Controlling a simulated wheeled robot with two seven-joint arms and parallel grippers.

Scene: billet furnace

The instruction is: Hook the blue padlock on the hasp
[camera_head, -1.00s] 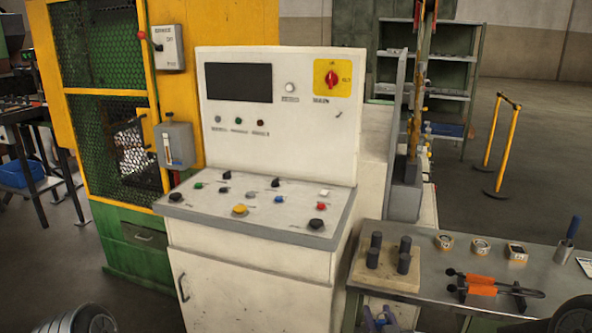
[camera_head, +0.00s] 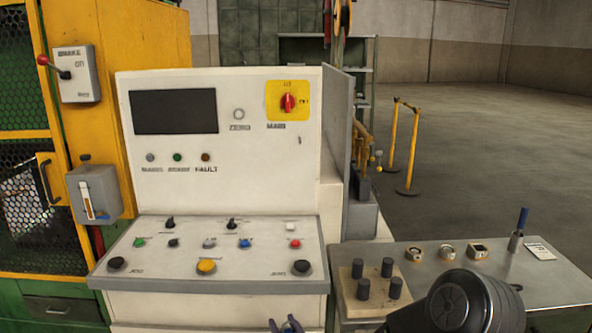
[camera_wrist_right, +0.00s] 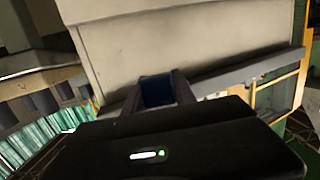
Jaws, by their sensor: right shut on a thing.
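My right gripper (camera_head: 287,325) shows only by its fingertips at the bottom edge of the head view, in front of the control desk. In the right wrist view the gripper (camera_wrist_right: 158,92) is shut on a dark blue thing, the blue padlock (camera_wrist_right: 157,90) as far as I can tell. Its shackle cannot be made out. I cannot pick out the hasp for certain. A red main switch (camera_head: 288,103) on a yellow plate is at the panel's upper right. A grey box (camera_head: 95,194) with a pale window is on the yellow frame at left. My left gripper is out of view.
The white control desk (camera_head: 210,302) fills the middle, its sloped top full of buttons. A brake box (camera_head: 77,76) with a red-knobbed lever is at upper left. A grey bench (camera_head: 430,262) at right bears a peg block (camera_head: 350,300) and tape rolls. Part of my arm covers its front.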

